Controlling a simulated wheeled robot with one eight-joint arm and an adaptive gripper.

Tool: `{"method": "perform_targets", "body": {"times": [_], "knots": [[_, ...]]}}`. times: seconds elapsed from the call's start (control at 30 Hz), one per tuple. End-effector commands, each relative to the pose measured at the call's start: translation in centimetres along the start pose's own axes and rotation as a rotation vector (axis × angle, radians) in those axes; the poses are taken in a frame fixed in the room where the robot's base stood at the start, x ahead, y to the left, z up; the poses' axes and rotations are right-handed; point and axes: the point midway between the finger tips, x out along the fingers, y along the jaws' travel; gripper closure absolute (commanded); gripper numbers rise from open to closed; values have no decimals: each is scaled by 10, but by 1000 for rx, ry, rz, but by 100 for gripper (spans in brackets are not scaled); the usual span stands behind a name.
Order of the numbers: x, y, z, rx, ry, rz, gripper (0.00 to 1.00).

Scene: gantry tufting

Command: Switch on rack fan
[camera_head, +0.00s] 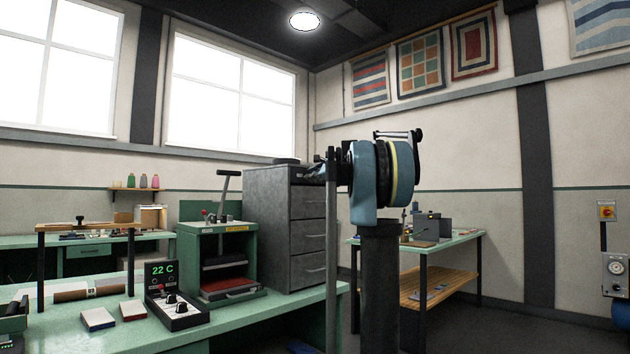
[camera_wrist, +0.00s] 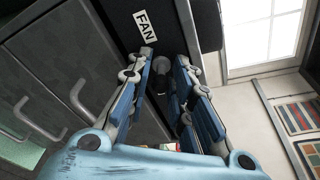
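A white label reading FAN (camera_wrist: 145,27) is on a dark panel (camera_wrist: 115,18) in the wrist view. Below the label, a small dark knob-like part (camera_wrist: 161,84) shows between my fingers; I cannot tell whether it is the fan switch or which position it is in. My gripper (camera_wrist: 166,68) has its two blue fingers apart, one on each side of this part, and no contact is visible. In the head view, my arm's blue wrist hides most of the gripper and the panel beside the grey drawer cabinet.
The grey drawer cabinet (camera_head: 268,228) stands on the green bench (camera_head: 235,318), beside a green press (camera_head: 207,262). A control box (camera_head: 178,312) reading 22 C is at the front left. A second table (camera_head: 455,243) stands behind my arm. Open floor shows at right.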

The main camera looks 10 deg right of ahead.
Motion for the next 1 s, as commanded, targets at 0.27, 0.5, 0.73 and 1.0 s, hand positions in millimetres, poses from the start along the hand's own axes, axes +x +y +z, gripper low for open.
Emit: {"method": "perform_targets", "body": {"times": [0.27, 0.5, 0.73, 1.0], "knots": [[-23, 0, -1, 0, 2, -2, 79], [-69, 0, -2, 1, 3, -1, 79], [-103, 0, -2, 1, 2, 0, 79], [-117, 0, -1, 1, 0, 1, 79]]}}
